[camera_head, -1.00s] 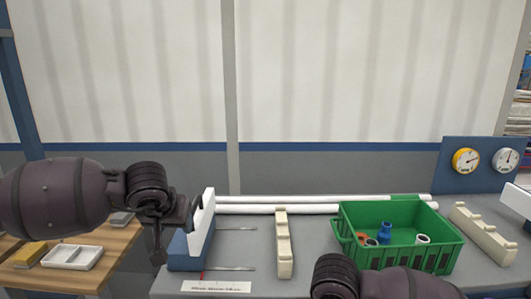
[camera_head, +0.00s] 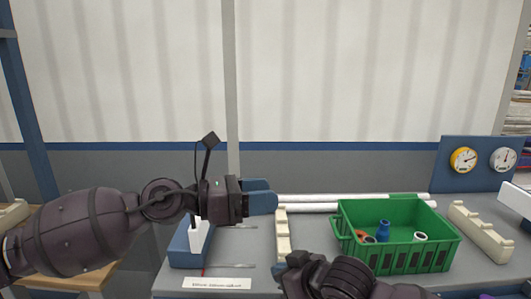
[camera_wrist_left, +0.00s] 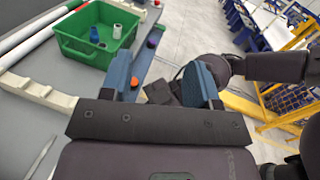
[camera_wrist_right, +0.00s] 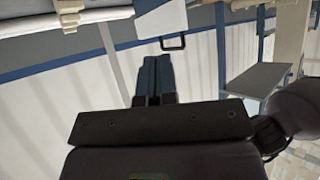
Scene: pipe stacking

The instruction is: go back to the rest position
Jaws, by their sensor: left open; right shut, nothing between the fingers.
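My left gripper (camera_head: 262,202) is raised at the middle of the head view, pointing right, above the left part of the grey worktop. Its blue fingers stand apart with nothing between them in the left wrist view (camera_wrist_left: 162,80). My right arm shows low in the middle of the head view, in front of the green bin; its fingertips are hard to make out there. In the right wrist view my right gripper (camera_wrist_right: 155,78) has its blue fingers together and empty, with the wall behind them.
A green bin (camera_head: 398,247) holds several small pipe fittings. Cream notched racks (camera_head: 482,232) stand on both sides of it. White pipes (camera_head: 320,208) lie along the back. A blue and white stand (camera_head: 190,246) is under my left wrist. Two gauges (camera_head: 464,160) are at the right.

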